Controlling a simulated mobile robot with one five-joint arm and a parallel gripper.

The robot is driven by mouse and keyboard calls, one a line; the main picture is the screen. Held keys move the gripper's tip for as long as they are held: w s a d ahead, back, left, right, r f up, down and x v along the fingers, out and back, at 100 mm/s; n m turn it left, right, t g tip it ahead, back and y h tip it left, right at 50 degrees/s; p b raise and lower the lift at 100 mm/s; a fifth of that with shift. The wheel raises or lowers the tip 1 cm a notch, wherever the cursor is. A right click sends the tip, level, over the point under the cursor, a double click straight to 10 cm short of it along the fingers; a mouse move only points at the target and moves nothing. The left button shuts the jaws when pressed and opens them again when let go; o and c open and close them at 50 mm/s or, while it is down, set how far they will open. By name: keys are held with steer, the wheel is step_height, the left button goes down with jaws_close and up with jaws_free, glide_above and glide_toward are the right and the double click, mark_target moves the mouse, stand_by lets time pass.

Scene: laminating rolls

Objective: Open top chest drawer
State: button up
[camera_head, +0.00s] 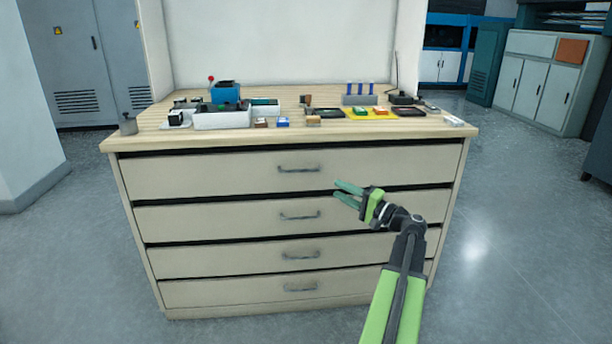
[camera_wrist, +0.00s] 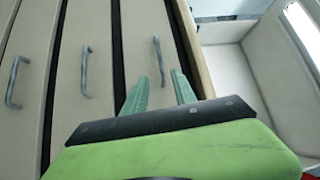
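The chest has a wooden top and several beige drawers, all closed. The top drawer (camera_head: 220,174) has a grey bar handle (camera_head: 299,169) at its middle. My gripper (camera_head: 341,190) is in front of the chest, to the right of and a little lower than that handle in the head view. Its green fingers (camera_wrist: 160,92) are apart with nothing between them. No handle is touched.
The wooden chest top (camera_head: 140,141) carries trays, small parts, a blue box (camera_head: 225,93) and a yellow mat (camera_head: 378,116). A grey cabinet (camera_head: 85,60) stands at back left, and a white cabinet (camera_head: 535,90) at back right. The floor beside the chest is clear.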

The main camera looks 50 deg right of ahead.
mark_target(303, 171)
steer(key=w, duration=0.5)
steer(key=w+a+r+p, duration=0.1)
steer(key=w, duration=0.4)
steer(key=w+r, duration=0.1)
steer(key=w, duration=0.4)
steer(key=shift+a+p, duration=0.2)
steer(key=shift+p, duration=0.15)
jaws_close()
stand_by(0.3)
